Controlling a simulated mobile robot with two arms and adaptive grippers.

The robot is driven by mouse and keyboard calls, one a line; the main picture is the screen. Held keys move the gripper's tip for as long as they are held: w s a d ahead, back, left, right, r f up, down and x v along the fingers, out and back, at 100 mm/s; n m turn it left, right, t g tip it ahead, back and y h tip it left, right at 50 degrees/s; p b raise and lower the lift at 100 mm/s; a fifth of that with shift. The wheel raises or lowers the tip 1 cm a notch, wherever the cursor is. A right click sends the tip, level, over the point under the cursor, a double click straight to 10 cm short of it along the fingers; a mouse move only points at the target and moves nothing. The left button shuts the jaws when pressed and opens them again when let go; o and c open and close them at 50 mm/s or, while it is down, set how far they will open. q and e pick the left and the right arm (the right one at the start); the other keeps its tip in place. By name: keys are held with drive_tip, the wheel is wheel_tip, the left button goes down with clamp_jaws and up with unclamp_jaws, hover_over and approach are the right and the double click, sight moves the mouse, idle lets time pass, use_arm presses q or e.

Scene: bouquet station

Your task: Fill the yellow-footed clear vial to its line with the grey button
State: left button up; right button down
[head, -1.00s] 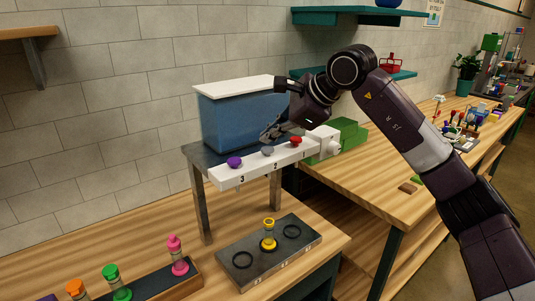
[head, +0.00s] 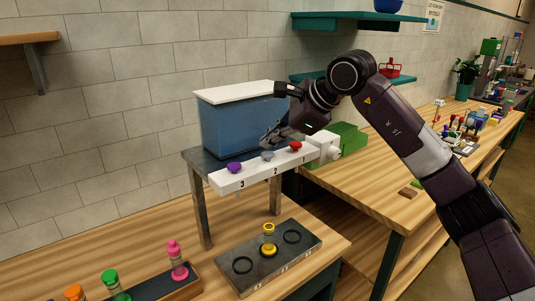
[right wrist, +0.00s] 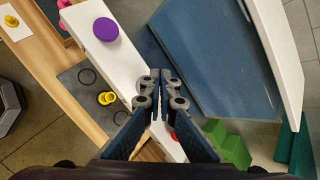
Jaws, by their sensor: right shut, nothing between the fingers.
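The yellow-footed clear vial (head: 269,240) stands upright in the middle ring of the grey tray (head: 240,283), below the dispenser bar. It also shows in the right wrist view (right wrist: 107,98); its fill line and level are too small to tell. The grey button (head: 267,155) sits on the white dispenser bar (head: 222,184) between a purple button (head: 234,167) and a red button (head: 296,146). My right gripper (head: 268,141) is shut and empty, its tips just above or at the grey button; contact cannot be told. My left gripper is not in view.
A blue tank (head: 235,122) with a white lid stands behind the bar. A rack (head: 190,288) with pink, green and orange vials is at the lower left. A green box (head: 348,140) is right of the bar. The tray's two outer rings are empty.

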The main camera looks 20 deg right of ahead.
sight(269, 154)
drive_tip(key=shift+f, duration=0.15)
drive_tip(key=shift+f+b, duration=0.3)
drive_tip(key=shift+f+b, duration=0.45)
drive_tip(key=shift+f, duration=0.2)
idle(0.9)
drive_tip(key=shift+r, duration=0.1)
drive_tip(key=shift+r+p, duration=0.85)
drive_tip(key=shift+r, duration=0.15)
drive_tip(key=shift+r, duration=0.1)
wheel_tip(269, 154, up, 5)
drive_tip(key=p, duration=0.4)
